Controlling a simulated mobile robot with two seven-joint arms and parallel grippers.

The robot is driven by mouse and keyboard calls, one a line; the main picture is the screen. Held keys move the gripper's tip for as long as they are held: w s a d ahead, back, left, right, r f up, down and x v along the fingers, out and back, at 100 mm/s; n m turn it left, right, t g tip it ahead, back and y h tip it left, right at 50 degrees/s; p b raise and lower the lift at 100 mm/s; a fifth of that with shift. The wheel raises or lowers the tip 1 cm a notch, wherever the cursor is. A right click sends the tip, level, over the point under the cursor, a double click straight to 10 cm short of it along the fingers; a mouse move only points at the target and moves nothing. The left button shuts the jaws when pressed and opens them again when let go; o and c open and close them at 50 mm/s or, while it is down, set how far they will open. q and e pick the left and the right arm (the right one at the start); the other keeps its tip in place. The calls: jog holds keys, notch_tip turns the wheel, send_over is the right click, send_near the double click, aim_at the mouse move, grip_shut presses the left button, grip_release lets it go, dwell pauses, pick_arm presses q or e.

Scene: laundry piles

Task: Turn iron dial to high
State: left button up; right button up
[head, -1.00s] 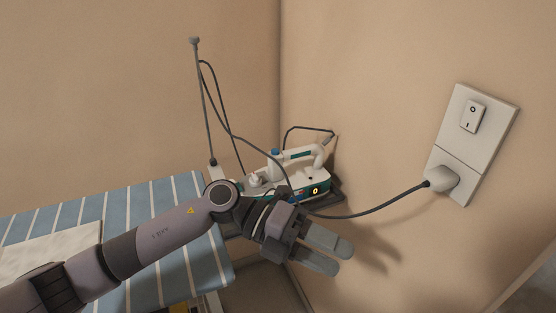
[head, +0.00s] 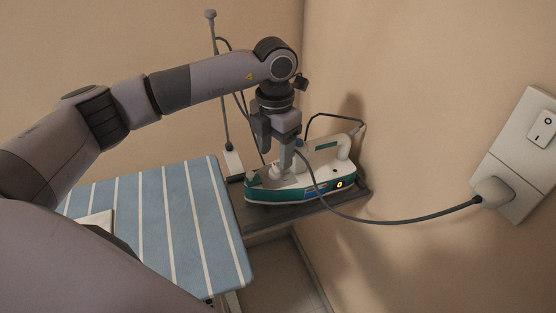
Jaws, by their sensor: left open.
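The white and teal iron (head: 318,180) rests on a dark tray at the end of the ironing board. A small lit yellow mark shows on its side at the right end. A pale knob (head: 276,170), perhaps the dial, sits on top of the iron toward its left end; its setting is too small to read. My left gripper (head: 274,157) points down over this knob, open, with its fingertips just above or beside it. I cannot tell if they touch. The gripper hides part of the iron's handle. My right gripper is not in view.
The blue striped ironing board (head: 180,235) lies at the left of the iron. A dark cord runs from the iron to a plug (head: 491,193) in the wall socket plate (head: 518,150). A thin cord-holding pole (head: 219,90) stands behind. Walls close in behind and right.

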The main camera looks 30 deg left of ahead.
aim_at(276, 167)
pick_arm(q)
jog(key=shift+f+p, duration=0.3)
jog(key=shift+f, duration=1.85)
jog(key=c, duration=1)
jog(key=shift+c, duration=0.2)
